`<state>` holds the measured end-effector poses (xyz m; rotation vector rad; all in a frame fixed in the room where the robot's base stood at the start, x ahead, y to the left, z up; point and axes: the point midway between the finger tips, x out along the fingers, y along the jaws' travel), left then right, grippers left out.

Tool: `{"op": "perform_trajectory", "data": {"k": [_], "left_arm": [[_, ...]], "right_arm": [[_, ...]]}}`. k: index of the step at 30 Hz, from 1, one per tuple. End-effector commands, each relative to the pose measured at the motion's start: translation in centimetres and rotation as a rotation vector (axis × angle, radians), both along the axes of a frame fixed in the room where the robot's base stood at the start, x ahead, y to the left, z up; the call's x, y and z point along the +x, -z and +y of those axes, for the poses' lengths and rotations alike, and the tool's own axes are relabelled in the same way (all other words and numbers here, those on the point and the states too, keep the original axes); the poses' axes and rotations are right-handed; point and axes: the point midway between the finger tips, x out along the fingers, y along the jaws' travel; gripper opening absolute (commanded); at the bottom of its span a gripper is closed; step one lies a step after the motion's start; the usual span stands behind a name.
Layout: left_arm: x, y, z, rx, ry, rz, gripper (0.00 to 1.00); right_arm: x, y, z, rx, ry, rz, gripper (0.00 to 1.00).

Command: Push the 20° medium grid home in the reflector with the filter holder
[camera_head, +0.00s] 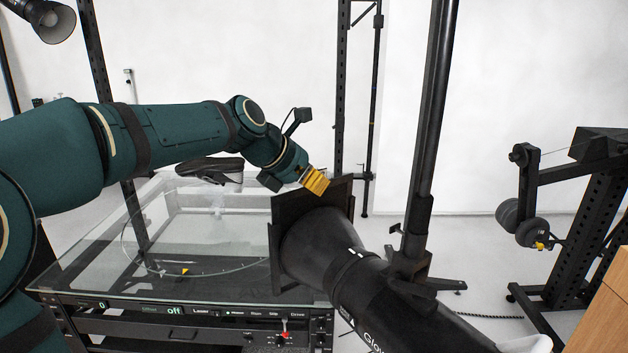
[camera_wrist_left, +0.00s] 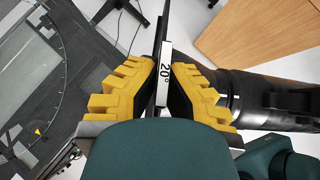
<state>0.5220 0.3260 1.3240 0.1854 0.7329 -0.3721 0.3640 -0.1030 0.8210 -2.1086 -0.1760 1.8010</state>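The black reflector (camera_head: 325,250) points left toward the glass table, its wide mouth against a dark square plate. The 20° medium grid (camera_head: 343,192) seems to be this plate; its top corner stands above the reflector's rim. A filter holder side (camera_head: 275,258) shows as a dark strip at the mouth. My left gripper (camera_head: 315,181), with yellow fingers, is at the grid's top edge. In the left wrist view, its fingers (camera_wrist_left: 165,68) close in on both sides of the grid's edge, with a white "20°" label (camera_wrist_left: 163,86) between them. How deep the grid sits is hidden.
A glass-topped turntable (camera_head: 90,265) with a control panel lies left of the reflector. A black stand pole (camera_head: 430,130) rises beside the reflector. A wooden cabinet (camera_head: 605,310) is at the lower right, with weight-stand equipment (camera_head: 590,210) behind it.

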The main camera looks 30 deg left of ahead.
Motion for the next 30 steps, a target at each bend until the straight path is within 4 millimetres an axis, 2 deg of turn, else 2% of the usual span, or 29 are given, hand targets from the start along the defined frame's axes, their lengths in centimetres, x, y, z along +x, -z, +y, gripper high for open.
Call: {"op": "perform_trajectory", "data": {"k": [30], "left_arm": [[0.0,2.3,0.1,0.000,0.000,-0.001,0.00]], "right_arm": [[-0.5,1.3,0.1,0.002,-0.008,0.010,0.47]]}}
